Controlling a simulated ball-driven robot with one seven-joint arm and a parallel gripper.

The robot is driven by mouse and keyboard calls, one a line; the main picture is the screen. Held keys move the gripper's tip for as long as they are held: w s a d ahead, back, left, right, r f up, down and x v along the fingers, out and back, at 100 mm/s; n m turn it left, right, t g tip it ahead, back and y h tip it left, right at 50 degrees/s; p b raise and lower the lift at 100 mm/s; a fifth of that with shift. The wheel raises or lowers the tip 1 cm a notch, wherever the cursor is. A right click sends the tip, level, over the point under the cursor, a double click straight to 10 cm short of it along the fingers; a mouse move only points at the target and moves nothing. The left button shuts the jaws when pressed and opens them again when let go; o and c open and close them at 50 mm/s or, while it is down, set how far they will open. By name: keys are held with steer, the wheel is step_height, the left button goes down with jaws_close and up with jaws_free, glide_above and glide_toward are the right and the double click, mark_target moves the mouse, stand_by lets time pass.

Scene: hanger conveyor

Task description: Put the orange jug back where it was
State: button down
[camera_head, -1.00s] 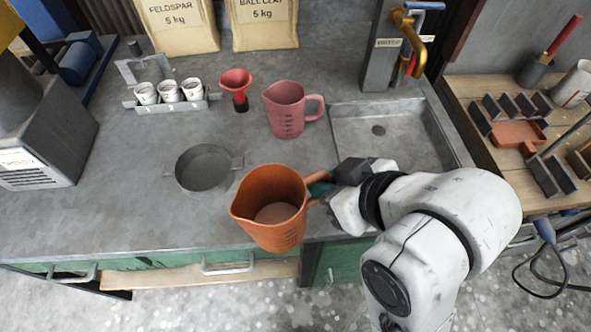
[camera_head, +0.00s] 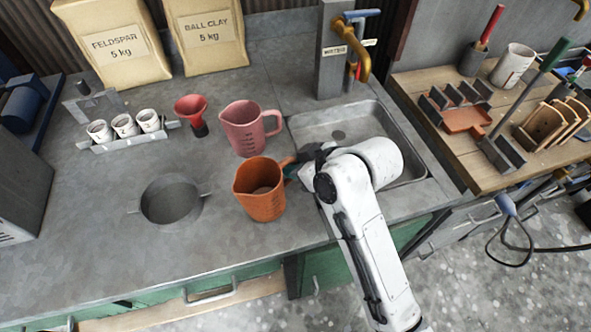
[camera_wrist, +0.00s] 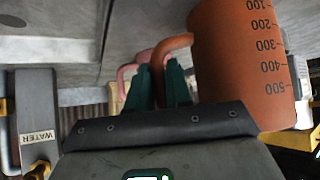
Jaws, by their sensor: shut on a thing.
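The orange jug (camera_head: 260,190) stands upright over the grey counter, between the round sunken pot (camera_head: 172,201) and the sink, close in front of the pink jug (camera_head: 248,128). I cannot tell whether its base touches the counter. My gripper (camera_head: 294,170) is shut on its handle from the right. In the wrist view, which is upside down, the green fingers (camera_wrist: 160,75) close around the handle, and the jug's marked side (camera_wrist: 243,60) fills the upper right. Part of the pink jug (camera_wrist: 126,78) shows behind the fingers.
The sink (camera_head: 345,125) with its tap (camera_head: 352,40) lies right of the pink jug. A red funnel (camera_head: 191,112) and a rack of white cups (camera_head: 124,128) stand at the back left. A wooden bench (camera_head: 500,110) is at right.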

steer(key=shift+s+f, duration=0.1)
steer(key=shift+f, duration=0.9)
steer(key=c, duration=1)
jaws_free()
steer(key=shift+c, duration=0.2)
steer(key=v, duration=1.2)
steer(key=s+d+f+m, duration=0.1)
steer(key=f, duration=0.1)
steer(key=s+d+f+m+h, duration=0.1)
steer(key=s+f, duration=0.1)
steer(key=s+d+f, duration=0.1)
steer(key=d+f, duration=0.1)
steer(key=shift+s+f+m+g+h, duration=0.1)
steer(key=shift+s+m+g+h, duration=0.05)
steer(key=shift+m+g+h, duration=0.2)
steer(key=s+d+f+m+g+h, duration=0.1)
steer(key=s+d+f+m+h, duration=0.1)
steer(key=s+d+f, duration=0.2)
steer(key=s+d+f+m+g+h, duration=0.1)
steer(key=s+d+f+m+g, duration=0.1)
steer(key=s+d, duration=0.5)
steer(key=s+d+f+m+g+h, duration=0.1)
steer(key=s+d+f+m, duration=0.3)
steer(key=s, duration=0.7)
step_height(320, 180, down, 3)
steer(key=shift+d+r+h, duration=0.25)
steer(key=shift+d+h, duration=0.45)
steer(key=shift+h, duration=0.15)
